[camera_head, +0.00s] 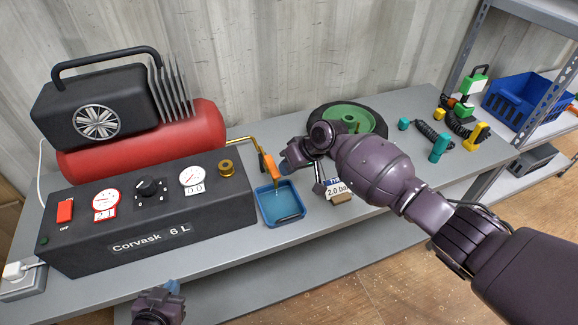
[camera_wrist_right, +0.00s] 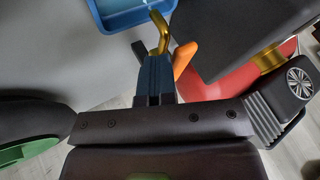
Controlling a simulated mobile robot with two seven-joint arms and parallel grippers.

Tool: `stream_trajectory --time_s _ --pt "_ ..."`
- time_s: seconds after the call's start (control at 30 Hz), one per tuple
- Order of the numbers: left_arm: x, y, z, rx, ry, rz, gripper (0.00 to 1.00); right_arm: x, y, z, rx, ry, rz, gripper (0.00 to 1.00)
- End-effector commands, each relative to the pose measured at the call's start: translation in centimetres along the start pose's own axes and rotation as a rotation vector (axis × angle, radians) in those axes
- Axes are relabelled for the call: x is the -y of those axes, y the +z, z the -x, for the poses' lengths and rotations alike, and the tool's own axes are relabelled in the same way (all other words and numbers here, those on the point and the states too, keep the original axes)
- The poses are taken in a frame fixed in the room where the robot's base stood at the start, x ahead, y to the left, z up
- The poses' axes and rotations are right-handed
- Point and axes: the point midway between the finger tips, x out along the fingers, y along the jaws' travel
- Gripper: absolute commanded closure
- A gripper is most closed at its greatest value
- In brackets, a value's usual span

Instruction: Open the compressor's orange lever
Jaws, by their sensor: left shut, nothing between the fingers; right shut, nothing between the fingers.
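The compressor (camera_head: 140,205) stands at the left of the bench, with a red tank and a black control box. A brass pipe (camera_head: 243,139) comes out of its right side and bends down at the orange lever (camera_head: 268,165). The lever hangs downward over a blue tray. My right gripper (camera_head: 286,168) is shut and empty just right of the lever. In the right wrist view its blue fingers (camera_wrist_right: 155,68) lie beside the lever (camera_wrist_right: 185,58) and pipe (camera_wrist_right: 160,35); I cannot tell if they touch. My left gripper (camera_head: 173,287) is shut and empty at the front edge.
The blue tray (camera_head: 299,217) sits under the pipe outlet. A wheel with a green hub (camera_head: 350,117), a "2.0 bar" sign (camera_head: 338,190) and coiled-hose tools (camera_head: 438,148) are on the bench to the right. A blue bin (camera_head: 515,100) is on the shelf.

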Motion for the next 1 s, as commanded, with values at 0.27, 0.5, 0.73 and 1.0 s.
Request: stream_trajectory --time_s 0.27,0.5,0.73,1.0 --pt "0.0 0.2 0.1 0.003 0.000 0.001 1.00 0.1 0.1 -0.1 0.003 -0.002 0.000 1.00" --pt "-0.1 0.6 -0.5 -0.001 0.001 0.000 1.00 -0.2 -0.5 -0.4 0.002 -0.002 0.001 1.00" --pt "-0.2 1.1 -1.0 -0.002 0.002 -0.001 1.00 -0.4 -1.2 -0.7 0.001 -0.002 0.001 1.00" --pt "-0.2 0.8 -1.0 -0.004 0.002 -0.001 1.00 -0.4 -1.3 -0.5 0.000 -0.002 0.000 1.00"
